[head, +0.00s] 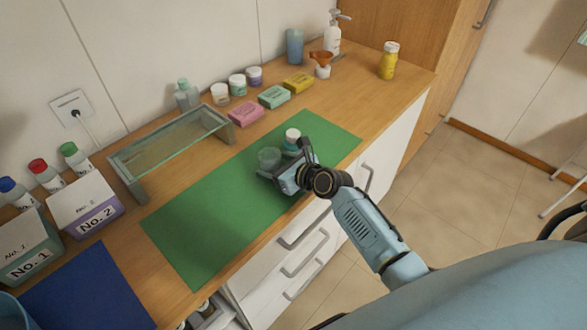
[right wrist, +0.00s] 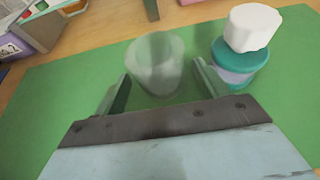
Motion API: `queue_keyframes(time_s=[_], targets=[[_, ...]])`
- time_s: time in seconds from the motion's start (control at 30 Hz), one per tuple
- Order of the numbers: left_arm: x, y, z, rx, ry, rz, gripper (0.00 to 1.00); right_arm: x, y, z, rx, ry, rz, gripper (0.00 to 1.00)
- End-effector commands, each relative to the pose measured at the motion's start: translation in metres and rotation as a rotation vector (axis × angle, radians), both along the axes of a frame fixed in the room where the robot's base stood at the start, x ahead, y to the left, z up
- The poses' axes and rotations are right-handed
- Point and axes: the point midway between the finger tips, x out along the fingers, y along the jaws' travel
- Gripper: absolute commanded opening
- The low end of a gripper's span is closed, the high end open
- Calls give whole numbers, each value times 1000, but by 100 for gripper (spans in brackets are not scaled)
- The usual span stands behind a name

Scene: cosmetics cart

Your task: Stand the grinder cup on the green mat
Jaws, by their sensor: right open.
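The grinder cup, a clear translucent cup (head: 268,157), stands upright on the green mat (head: 215,215). In the right wrist view the cup (right wrist: 155,62) is at the upper middle, just ahead of and between the fingertips, with its lower part close to them. My right gripper (head: 284,164) is open, low over the mat; it also shows in the right wrist view (right wrist: 162,88). I cannot tell whether a finger touches the cup. A teal jar-like body with a white top (head: 292,139) stands right beside the right finger. My left gripper is out of view.
A glass shelf (head: 170,145) stands behind the mat. Pink (head: 245,114), green (head: 274,97) and yellow (head: 298,82) boxes line the back right. Boxes No. 1 (head: 28,250) and No. 2 (head: 88,210) and a blue mat (head: 85,292) are at left. The mat's left half is clear.

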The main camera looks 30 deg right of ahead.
Motion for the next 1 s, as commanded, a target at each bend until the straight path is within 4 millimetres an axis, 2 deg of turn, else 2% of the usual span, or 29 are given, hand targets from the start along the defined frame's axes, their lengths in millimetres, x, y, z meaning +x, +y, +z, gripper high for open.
queue_keyframes(time_s=[0.3, 0.5, 0.67, 1.0], targets=[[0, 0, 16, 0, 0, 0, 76, -57, -21, 26, -1, 1, -1, 73], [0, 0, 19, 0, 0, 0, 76, -82, -29, 37, 0, 1, 0, 73], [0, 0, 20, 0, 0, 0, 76, -89, -32, 40, -1, 0, 0, 73], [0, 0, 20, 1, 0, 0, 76, -89, -33, 40, 0, 0, 0, 73]])
